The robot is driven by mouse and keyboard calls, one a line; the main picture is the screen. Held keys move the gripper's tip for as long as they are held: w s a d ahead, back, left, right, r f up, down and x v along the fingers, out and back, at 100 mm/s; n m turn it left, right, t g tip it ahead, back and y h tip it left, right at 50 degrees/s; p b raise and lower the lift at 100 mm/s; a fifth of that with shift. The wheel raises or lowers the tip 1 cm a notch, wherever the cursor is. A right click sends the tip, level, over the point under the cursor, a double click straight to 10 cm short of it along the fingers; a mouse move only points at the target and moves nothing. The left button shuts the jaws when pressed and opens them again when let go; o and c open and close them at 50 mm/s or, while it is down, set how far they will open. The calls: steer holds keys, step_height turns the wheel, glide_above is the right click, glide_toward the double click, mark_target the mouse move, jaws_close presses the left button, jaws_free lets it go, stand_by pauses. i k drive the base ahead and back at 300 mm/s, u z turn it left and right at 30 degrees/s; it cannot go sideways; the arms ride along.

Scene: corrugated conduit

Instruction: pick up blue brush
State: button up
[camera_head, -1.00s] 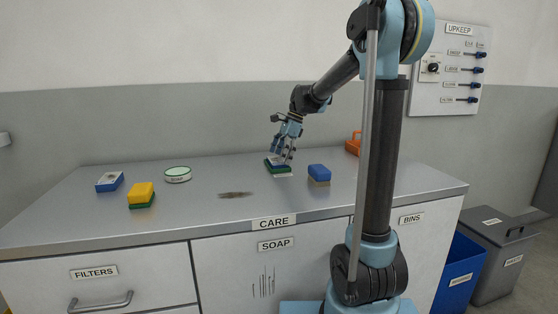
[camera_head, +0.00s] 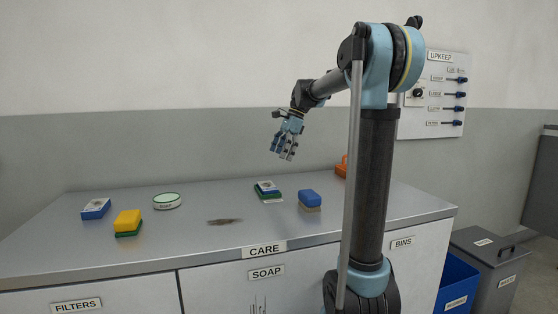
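A blue block with a tan underside (camera_head: 310,200), which looks like the blue brush, lies on the counter right of centre. My gripper (camera_head: 282,155) hangs in the air above the back of the counter, up and to the left of that block. Its fingers look apart, with nothing seen between them. Below it on the counter is a small stack (camera_head: 267,190) with a pale-labelled, blue-edged piece on top of a green one.
A blue labelled box (camera_head: 96,209), a yellow and green sponge (camera_head: 128,222) and a round soap tin (camera_head: 167,201) stand at the left. An orange object (camera_head: 342,167) is partly hidden behind my arm. Bins stand at the right.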

mark_target(309, 200)
steer(key=k, duration=1)
